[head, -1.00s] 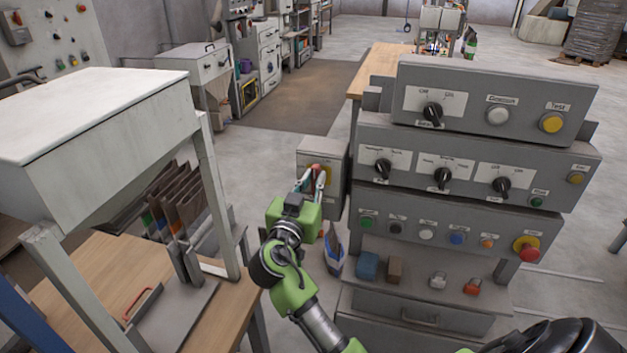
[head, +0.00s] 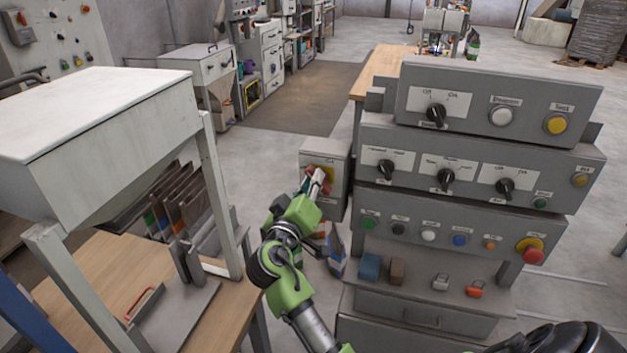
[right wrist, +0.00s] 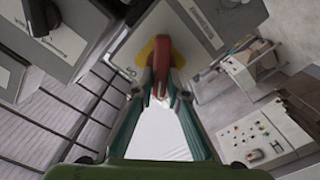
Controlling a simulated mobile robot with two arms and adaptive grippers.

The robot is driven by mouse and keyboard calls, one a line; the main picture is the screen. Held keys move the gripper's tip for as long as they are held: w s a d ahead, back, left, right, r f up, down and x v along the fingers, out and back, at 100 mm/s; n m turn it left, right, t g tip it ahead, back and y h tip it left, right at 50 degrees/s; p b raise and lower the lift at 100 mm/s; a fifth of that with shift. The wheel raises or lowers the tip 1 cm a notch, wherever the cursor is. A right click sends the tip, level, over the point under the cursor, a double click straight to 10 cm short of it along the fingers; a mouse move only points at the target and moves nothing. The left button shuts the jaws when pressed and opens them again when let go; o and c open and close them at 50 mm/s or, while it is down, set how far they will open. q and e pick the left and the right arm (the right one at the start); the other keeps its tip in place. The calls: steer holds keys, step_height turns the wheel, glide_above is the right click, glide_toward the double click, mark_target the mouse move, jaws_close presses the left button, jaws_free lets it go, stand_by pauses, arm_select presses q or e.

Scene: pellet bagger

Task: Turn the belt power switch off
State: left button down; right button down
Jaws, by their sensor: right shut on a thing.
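A grey switch box (head: 325,158) stands left of the control panel, and a rotary switch with a red handle sits on a yellow plate on its face. In the right wrist view the red handle (right wrist: 161,62) stands on the yellow plate (right wrist: 146,50), at a slant to the box's edges. My right gripper (head: 318,181) is at the switch, its two fingers (right wrist: 162,84) closed on either side of the red handle. The fingers partly hide the handle and plate in the head view. The box's small lettering is unreadable. My left gripper is not in view.
The stacked control panel (head: 475,170) with knobs and buttons stands close on the right. A white-topped hopper (head: 100,110) on legs and a wooden table (head: 95,285) are on the left. Open floor (head: 265,150) lies behind the box.

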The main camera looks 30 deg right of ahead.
steer(key=shift+w+a+f+n+p, duration=0.1)
steer(key=shift+n+p, duration=0.55)
steer(key=shift+n, duration=1)
steer(key=shift+d+f+n+p, duration=0.15)
steer(key=shift+n+p, duration=0.5)
steer(key=shift+n, duration=0.95)
steer(key=shift+w+a+f+n+p, duration=0.15)
steer(key=shift+n+p, duration=0.5)
steer(key=shift+n, duration=1)
steer(key=shift+s, duration=0.1)
steer(key=c, duration=2.1)
jaws_free()
steer(key=shift+o, duration=0.6)
steer(key=shift+f, duration=0.15)
